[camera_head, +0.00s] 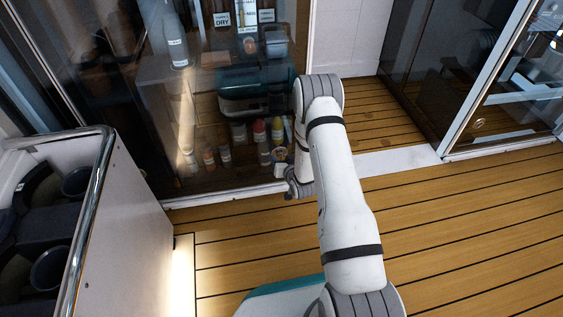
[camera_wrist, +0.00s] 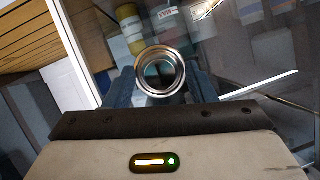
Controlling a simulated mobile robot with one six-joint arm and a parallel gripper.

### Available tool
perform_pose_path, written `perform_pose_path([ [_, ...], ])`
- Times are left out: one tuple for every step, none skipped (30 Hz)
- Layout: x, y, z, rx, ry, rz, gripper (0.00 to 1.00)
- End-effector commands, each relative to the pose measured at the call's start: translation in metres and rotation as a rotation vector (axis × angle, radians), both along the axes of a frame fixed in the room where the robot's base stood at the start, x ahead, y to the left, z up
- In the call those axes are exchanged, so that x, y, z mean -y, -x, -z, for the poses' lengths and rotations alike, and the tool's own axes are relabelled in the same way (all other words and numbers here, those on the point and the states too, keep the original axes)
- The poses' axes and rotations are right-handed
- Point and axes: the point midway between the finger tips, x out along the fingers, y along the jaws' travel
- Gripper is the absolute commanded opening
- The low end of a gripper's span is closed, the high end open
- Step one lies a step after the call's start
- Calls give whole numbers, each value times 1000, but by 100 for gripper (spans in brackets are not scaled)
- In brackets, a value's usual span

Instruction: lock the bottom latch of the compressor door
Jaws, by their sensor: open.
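A round metal fitting (camera_wrist: 160,71) with a bright ring and dark centre, which looks like the latch, shows in the wrist view. It sits between the two dark fingers of my gripper (camera_wrist: 161,88), which are apart on either side of it. Whether they touch it cannot be told. In the head view my gripper (camera_head: 291,184) is low, at the bottom edge of a glass door panel (camera_head: 225,185). The arm and gripper hide the fitting there. Whether the latch is locked cannot be told.
Bottles (camera_head: 259,132) and a dark green case (camera_head: 252,88) stand behind the glass. A rail-topped bin unit (camera_head: 137,215) stands at left. Another glass panel (camera_head: 480,75) is at right. The wooden deck (camera_head: 470,220) is clear in front.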

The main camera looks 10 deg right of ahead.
Motion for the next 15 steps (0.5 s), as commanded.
perform_pose_path([
  [0, 0, 0, 0, 0, 0, 50],
  [0, 0, 0, 0, 0, 0, 50],
  [0, 0, 0, 0, 0, 0, 50],
  [0, 0, 0, 0, 0, 0, 50],
  [0, 0, 0, 0, 0, 0, 50],
  [0, 0, 0, 0, 0, 0, 49],
  [0, 0, 0, -1, 0, 0, 46],
  [0, 0, 0, -1, 0, 0, 44],
  [0, 0, 0, -1, 0, 0, 40],
  [0, 0, 0, -1, 1, -1, 38],
  [0, 0, 0, -1, 1, -1, 36],
  [0, 0, 0, -1, 1, -1, 32],
  [0, 0, 0, -1, 1, -2, 30],
  [0, 0, 0, -1, 1, -2, 27],
  [0, 0, 0, -1, 1, -1, 24],
])
